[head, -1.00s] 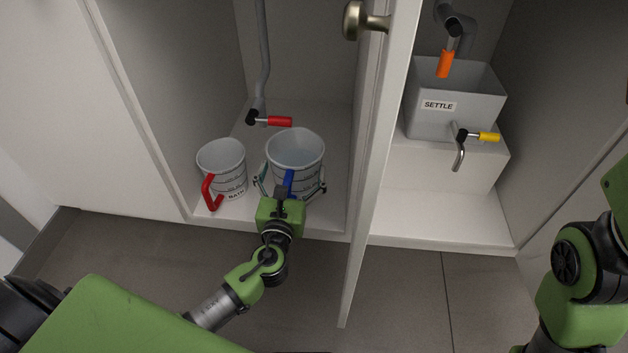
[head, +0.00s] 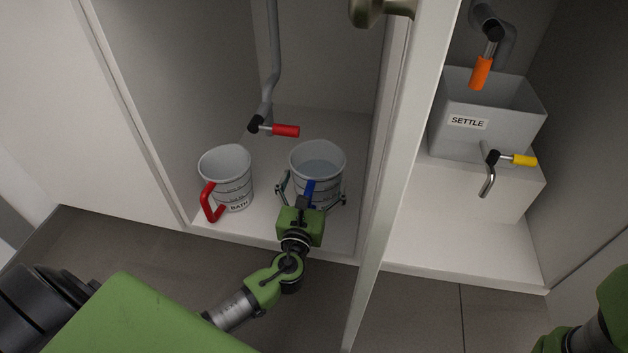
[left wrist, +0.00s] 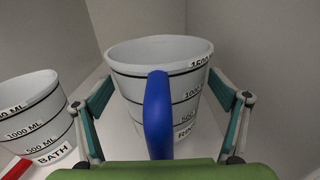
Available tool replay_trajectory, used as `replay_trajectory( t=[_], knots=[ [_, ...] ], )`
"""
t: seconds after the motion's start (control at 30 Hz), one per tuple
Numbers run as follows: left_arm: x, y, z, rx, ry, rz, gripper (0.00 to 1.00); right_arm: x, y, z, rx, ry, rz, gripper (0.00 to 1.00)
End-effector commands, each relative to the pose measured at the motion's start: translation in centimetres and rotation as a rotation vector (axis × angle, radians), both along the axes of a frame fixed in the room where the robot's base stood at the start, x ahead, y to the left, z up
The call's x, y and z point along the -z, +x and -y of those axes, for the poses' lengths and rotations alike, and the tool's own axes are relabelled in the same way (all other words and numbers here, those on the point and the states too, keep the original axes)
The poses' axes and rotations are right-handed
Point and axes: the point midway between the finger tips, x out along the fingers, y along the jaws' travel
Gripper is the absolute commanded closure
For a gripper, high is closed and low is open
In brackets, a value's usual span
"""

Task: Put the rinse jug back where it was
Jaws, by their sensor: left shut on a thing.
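The rinse jug (head: 331,166) is a pale grey jug with a blue handle, in the left cabinet bay, upright, with liquid visible inside. My right gripper is out of view.
The BATH jug (head: 232,182) with a red handle stands left of the rinse jug, a gap between them. A red-handled tap (head: 285,131) hangs behind. An open door (head: 386,150) stands close on the right. Beyond it is the grey SETTLE tank (head: 468,140) with a yellow-handled tap (head: 523,160).

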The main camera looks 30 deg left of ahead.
Motion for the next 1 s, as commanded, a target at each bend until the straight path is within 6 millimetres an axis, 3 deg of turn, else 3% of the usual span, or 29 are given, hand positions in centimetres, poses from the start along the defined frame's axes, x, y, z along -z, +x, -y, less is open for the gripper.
replay_trajectory(
  t=[0.23,0.53,0.97,1.0],
  knots=[
    [0.6,0.1,0.0,-0.001,0.003,0.008,0.66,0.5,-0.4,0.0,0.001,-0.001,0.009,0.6],
    [3.7,0.1,0.0,-0.001,0.003,0.008,0.66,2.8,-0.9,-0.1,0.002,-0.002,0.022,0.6],
    [4.0,0.1,0.0,-0.001,0.003,0.008,0.66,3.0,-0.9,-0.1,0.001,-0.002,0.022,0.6],
    [4.4,0.0,0.0,0.0,0.001,-0.001,0.03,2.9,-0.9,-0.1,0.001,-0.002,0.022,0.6]
  ],
)
